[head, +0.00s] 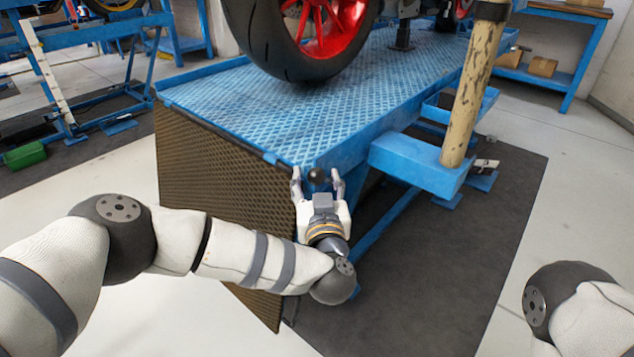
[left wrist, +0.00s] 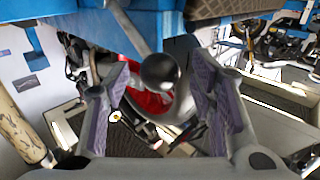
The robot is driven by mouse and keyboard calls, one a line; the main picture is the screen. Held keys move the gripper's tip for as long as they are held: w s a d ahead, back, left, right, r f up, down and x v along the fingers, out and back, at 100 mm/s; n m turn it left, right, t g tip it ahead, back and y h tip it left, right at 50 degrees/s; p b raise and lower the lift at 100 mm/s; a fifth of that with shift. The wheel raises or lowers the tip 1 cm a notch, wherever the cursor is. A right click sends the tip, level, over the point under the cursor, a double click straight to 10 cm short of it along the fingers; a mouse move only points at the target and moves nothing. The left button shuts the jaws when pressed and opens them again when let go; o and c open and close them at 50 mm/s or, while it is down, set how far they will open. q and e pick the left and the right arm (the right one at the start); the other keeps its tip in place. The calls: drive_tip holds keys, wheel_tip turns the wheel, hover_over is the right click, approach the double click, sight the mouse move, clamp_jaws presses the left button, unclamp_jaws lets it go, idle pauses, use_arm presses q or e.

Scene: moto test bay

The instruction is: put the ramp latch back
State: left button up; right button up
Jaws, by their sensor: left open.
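The ramp latch shows as a dark round knob (head: 317,176) at the near corner of the blue lift platform. In the left wrist view the black ball knob (left wrist: 160,71) sits on a grey rod. My left gripper (head: 318,184) is open at that corner, with one finger on each side of the knob. In the left wrist view the fingers (left wrist: 163,100) are spread, with gaps between them and the knob. The brown mesh ramp (head: 225,165) hangs steeply from the platform's near edge. My right gripper is out of sight; only part of my right arm shows at the lower right.
A motorcycle wheel with a red rim (head: 305,35) stands on the blue platform (head: 330,90). A worn beige post (head: 476,85) rises from a blue bracket (head: 420,165) right of my gripper. A green box (head: 25,155) lies at the left. The dark mat (head: 430,270) is clear.

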use_arm(q)
drive_tip(key=shift+c, duration=0.6)
clamp_jaws()
drive_tip(key=shift+w+d+r+p, duration=0.1)
drive_tip(key=shift+r+p, duration=0.25)
drive_tip(key=shift+r, duration=0.05)
drive_tip(key=w+r+m+g+p, duration=0.1)
drive_tip(key=w+d+r+m+g+p, duration=0.1)
drive_tip(key=p, duration=0.1)
drive_tip(key=shift+r, duration=0.35)
drive_tip(key=shift+w+d+f+m+g, duration=0.2)
drive_tip(key=shift+d+f+m+g, duration=0.1)
drive_tip(key=shift+g, duration=0.2)
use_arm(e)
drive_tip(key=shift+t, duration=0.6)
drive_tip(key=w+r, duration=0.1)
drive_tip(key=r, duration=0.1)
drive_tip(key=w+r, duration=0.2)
use_arm(q)
drive_tip(key=shift+r, duration=0.1)
drive_tip(key=shift+o, duration=0.6)
unclamp_jaws()
